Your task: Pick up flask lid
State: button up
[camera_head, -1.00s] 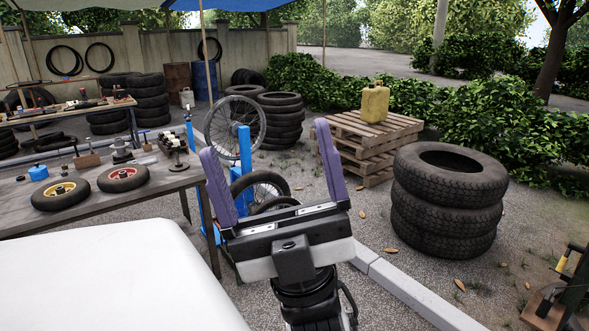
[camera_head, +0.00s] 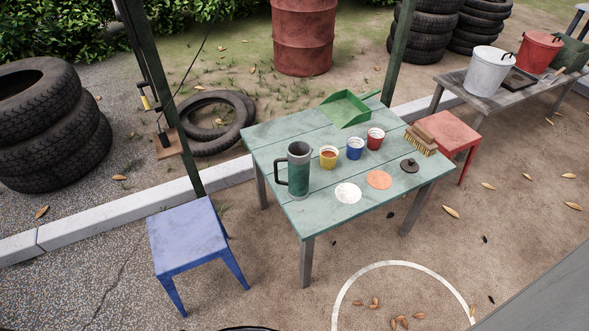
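The flask lid (camera_head: 409,165) is a small dark disc with a knob on top. It lies on the right part of the green wooden table (camera_head: 273,148), near its right edge. The flask (camera_head: 299,170), green and grey with a dark handle, stands upright toward the table's left side; its top looks open. My gripper is not in view now, so its distance from the lid cannot be seen.
Yellow (camera_head: 328,157), blue (camera_head: 355,148) and red (camera_head: 375,138) cups, a white disc (camera_head: 347,193), an orange disc (camera_head: 379,180), a brush (camera_head: 420,140) and a green dustpan (camera_head: 346,109) share the table. Blue (camera_head: 187,238) and red (camera_head: 447,131) stools flank it. Open ground lies in front.

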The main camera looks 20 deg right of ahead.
aim_at(410, 166)
jog(key=z, duration=1.5)
